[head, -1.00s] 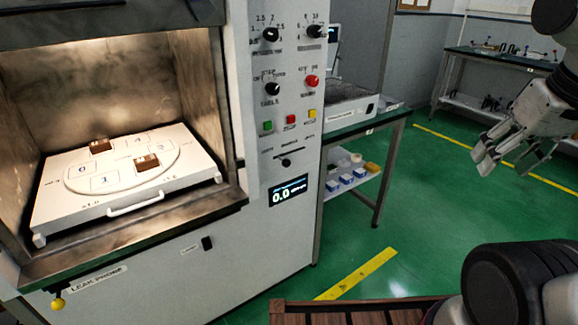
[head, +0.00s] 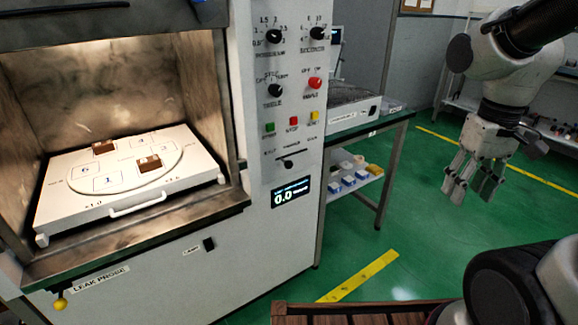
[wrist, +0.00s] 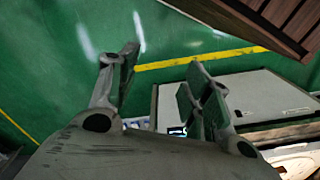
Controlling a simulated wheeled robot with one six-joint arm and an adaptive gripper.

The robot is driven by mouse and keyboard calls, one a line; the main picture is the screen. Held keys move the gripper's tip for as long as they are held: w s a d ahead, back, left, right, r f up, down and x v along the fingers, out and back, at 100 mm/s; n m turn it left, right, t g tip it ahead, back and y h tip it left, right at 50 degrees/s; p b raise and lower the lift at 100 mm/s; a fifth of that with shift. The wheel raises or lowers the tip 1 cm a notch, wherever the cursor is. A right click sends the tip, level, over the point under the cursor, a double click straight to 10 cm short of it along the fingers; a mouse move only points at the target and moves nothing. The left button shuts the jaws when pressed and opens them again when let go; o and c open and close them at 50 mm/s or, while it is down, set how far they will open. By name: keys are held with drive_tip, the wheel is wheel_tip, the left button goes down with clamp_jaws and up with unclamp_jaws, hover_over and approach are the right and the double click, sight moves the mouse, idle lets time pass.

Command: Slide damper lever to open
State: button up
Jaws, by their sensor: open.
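The damper lever (head: 288,164) looks like a small dark knob on a short horizontal slot, low on the grey control panel (head: 257,215) of the machine. It sits near the middle of the slot, under small blurred lettering and above the lit display (head: 291,192). My gripper (head: 471,192) is open and empty, hanging fingers down in the air well to the right of the panel. It touches nothing. In the wrist view its spread fingers (wrist: 160,70) show over the green floor; I cannot make out the lever there.
Knobs, a red knob (head: 314,84) and coloured buttons (head: 293,122) sit above the lever. The open chamber at left holds a white tray (head: 75,216) with brown blocks. A side table (head: 385,128) stands behind the panel's right edge. Green floor is clear between panel and gripper.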

drive_tip(key=w+a+f+n, duration=0.2)
drive_tip(key=w+a+f, duration=0.1)
drive_tip(key=w+f, duration=0.5)
drive_tip(key=w+a+f+n, duration=0.1)
drive_tip(key=w+a+f, duration=0.3)
drive_tip(key=f, duration=0.6)
drive_tip(key=n+t+y, duration=0.7)
drive_tip(key=t+y, duration=0.6)
approach(289, 165)
drive_tip(key=w+a, duration=0.2)
drive_tip(key=w, duration=0.1)
drive_tip(key=shift+w+a+f, duration=0.15)
drive_tip(key=shift+w+f, duration=0.1)
drive_tip(key=shift+w, duration=0.05)
drive_tip(key=x, duration=0.7)
drive_tip(key=shift+f, duration=0.1)
